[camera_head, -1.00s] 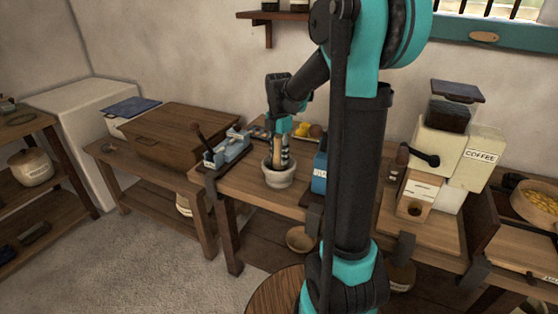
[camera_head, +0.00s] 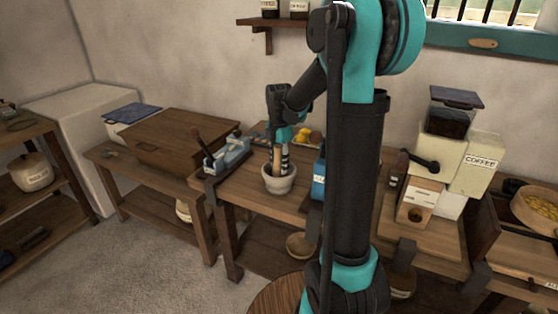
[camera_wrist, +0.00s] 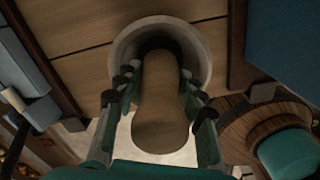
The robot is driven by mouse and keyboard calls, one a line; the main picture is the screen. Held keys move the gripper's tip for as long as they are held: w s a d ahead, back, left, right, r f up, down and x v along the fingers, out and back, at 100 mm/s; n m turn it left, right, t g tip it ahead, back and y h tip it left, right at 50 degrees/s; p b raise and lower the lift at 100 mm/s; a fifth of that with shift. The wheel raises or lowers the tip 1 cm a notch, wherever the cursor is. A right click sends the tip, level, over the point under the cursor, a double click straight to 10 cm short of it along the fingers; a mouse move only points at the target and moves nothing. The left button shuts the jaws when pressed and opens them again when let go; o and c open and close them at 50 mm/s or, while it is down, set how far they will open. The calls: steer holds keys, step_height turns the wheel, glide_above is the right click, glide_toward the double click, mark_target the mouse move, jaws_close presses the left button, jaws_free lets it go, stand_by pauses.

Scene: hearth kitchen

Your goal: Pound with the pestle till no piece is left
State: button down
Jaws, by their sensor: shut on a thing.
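The wooden pestle (camera_head: 276,158) stands nearly upright with its lower end in the pale stone mortar (camera_head: 279,184) on the wooden bench. My gripper (camera_head: 281,160) is directly above the mortar, shut on the pestle. In the wrist view my gripper (camera_wrist: 155,120) has its fingers on both sides of the pestle (camera_wrist: 160,105), which points down into the mortar (camera_wrist: 202,50). The inside of the mortar is dark and mostly hidden by the pestle, so I cannot see any pieces in it.
A blue clamp-like tool (camera_head: 228,155) stands left of the mortar, and a blue box (camera_head: 318,182) stands close on its right. Yellow and brown round things (camera_head: 308,136) lie behind. A coffee grinder (camera_head: 440,160) stands farther right. Bare bench lies in front of the mortar.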

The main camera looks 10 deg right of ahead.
mark_target(279, 145)
steer(key=shift+f, duration=1.25)
steer(key=shift+r, duration=2.25)
steer(key=shift+r, duration=3.45)
